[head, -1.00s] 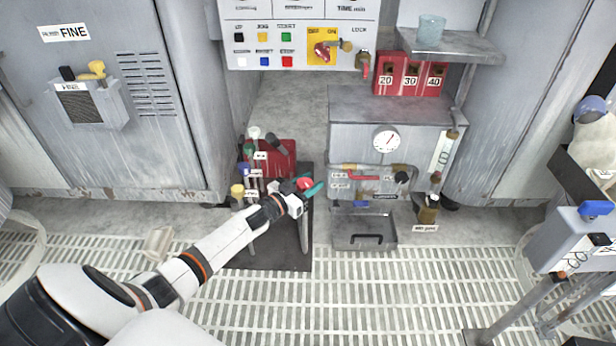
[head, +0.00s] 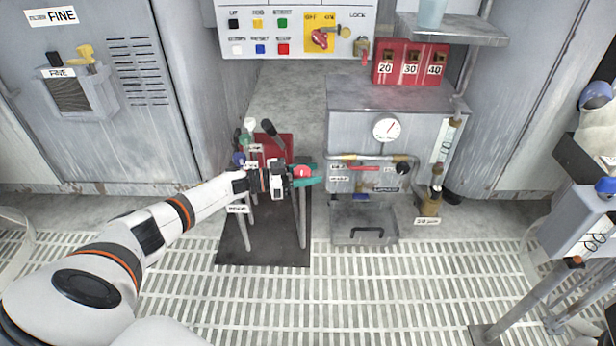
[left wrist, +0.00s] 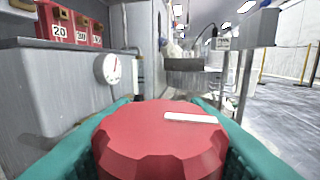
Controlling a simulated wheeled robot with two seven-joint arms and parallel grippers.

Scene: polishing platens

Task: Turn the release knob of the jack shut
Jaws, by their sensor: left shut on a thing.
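The red release knob (left wrist: 160,138) fills the lower middle of the left wrist view, with a white mark line on its top pointing to the right. The teal fingers of my left gripper (head: 305,175) are on both sides of it, shut on it. In the head view the knob (head: 303,172) is a small red spot between the fingers. The jack's red body (head: 272,147) stands behind my gripper, partly hidden by my arm. A dark lever handle (head: 269,128) rises there. My right gripper is not in view.
A grey cabinet (head: 350,118) with a dial gauge (head: 386,129) and pipes stands just right of the gripper. A tray (head: 362,233) sits below it. Several colored-ball levers stand left of the jack. The floor grating in front is clear.

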